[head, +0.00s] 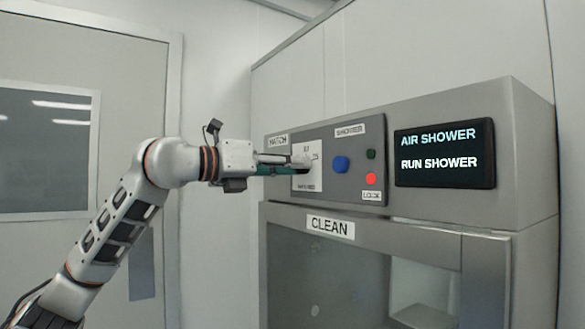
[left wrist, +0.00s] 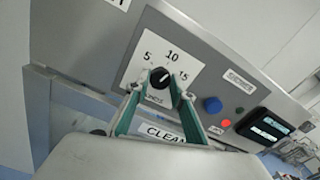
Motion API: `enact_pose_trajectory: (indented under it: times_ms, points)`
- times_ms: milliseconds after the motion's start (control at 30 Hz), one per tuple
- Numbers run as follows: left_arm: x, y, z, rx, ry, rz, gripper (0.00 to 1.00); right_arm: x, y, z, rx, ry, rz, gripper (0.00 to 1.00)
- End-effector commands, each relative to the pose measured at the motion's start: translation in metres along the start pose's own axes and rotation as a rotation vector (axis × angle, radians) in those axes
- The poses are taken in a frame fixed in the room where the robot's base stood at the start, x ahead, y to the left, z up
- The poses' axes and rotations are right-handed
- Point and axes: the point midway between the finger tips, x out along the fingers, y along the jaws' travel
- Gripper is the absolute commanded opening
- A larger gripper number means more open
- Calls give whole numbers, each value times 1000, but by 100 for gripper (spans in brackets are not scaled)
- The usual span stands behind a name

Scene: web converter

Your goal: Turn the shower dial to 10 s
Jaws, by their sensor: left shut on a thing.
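The shower dial (left wrist: 160,77) is a round black knob on a white plate (left wrist: 185,57) marked 5, 10 and 15. In the left wrist view its pale pointer mark leans up and to the right, seemingly between 10 and 15; it is too small to read exactly. My left gripper (left wrist: 159,92) has its green-edged fingers on either side of the dial and is shut on it. In the head view the left gripper (head: 298,163) reaches the plate from the left and hides the dial. My right gripper is in neither view.
Right of the plate are a blue button (head: 341,163), a dark green lamp (head: 371,154) and a red lamp (head: 371,179). A screen (head: 445,153) reads AIR SHOWER, RUN SHOWER. Below is the hatch door (head: 330,275) under a CLEAN label (head: 330,226).

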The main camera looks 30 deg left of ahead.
Motion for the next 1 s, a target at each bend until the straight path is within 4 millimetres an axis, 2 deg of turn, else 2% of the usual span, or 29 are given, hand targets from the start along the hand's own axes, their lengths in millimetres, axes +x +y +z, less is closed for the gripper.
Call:
enact_pose_trajectory:
  times_ms: [400,1000]
  points:
    - [0,0,0,-236,-1,0,2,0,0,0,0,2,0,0]
    - [0,0,1,-286,-3,0,2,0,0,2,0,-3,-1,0]
